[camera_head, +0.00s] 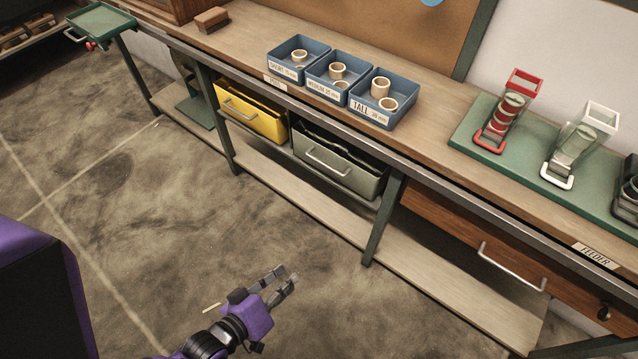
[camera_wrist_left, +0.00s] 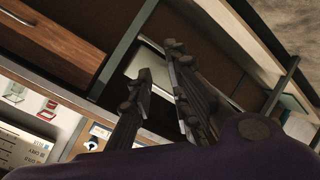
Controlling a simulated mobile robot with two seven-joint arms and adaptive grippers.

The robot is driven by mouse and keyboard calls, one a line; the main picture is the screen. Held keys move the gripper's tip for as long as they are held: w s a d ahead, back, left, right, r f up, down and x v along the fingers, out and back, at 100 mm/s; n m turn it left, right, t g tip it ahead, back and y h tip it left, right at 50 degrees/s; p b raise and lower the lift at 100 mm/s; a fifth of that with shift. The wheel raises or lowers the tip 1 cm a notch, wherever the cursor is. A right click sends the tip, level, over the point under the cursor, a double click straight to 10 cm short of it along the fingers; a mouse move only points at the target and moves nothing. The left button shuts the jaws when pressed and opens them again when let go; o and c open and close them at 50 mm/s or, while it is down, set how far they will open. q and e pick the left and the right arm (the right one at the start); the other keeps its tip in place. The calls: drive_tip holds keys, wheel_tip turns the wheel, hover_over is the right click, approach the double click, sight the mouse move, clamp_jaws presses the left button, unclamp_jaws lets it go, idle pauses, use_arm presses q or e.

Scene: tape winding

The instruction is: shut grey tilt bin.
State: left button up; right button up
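The grey tilt bin (camera_head: 343,174) hangs under the bench between two green legs. It leans outward at the top, and its dark inside shows, so it stands open. A metal bar handle (camera_head: 328,161) runs across its front. My left gripper (camera_head: 284,277) is over the floor in front of the bench, below and apart from the bin. Its two dark fingers are spread with nothing between them. They also show in the left wrist view (camera_wrist_left: 158,64), where a pale panel behind them appears to be the bin, partly hidden. My right gripper is not in view.
A yellow tilt bin (camera_head: 252,112), also leaning open, is left of the grey one. A wooden drawer (camera_head: 470,248) is to the right, past a green leg (camera_head: 384,220). A low shelf (camera_head: 300,200) runs underneath. The floor (camera_head: 170,200) in front is clear.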

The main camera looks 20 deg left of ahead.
use_arm(q)
drive_tip(key=w+a+n+t+h+b, duration=0.1)
drive_tip(key=w+n+t+b, duration=0.2)
drive_tip(key=w+b, duration=0.6)
drive_tip(key=w+a+f+n+t+h+b, duration=0.1)
drive_tip(key=w+n+t+b, duration=0.3)
drive_tip(key=w, duration=2)
drive_tip(key=a+n+b, duration=0.1)
drive_tip(key=b, duration=0.4)
drive_tip(key=shift+w+h+b, duration=0.15)
drive_tip(key=shift+h+b, duration=0.15)
clamp_jaws()
unclamp_jaws()
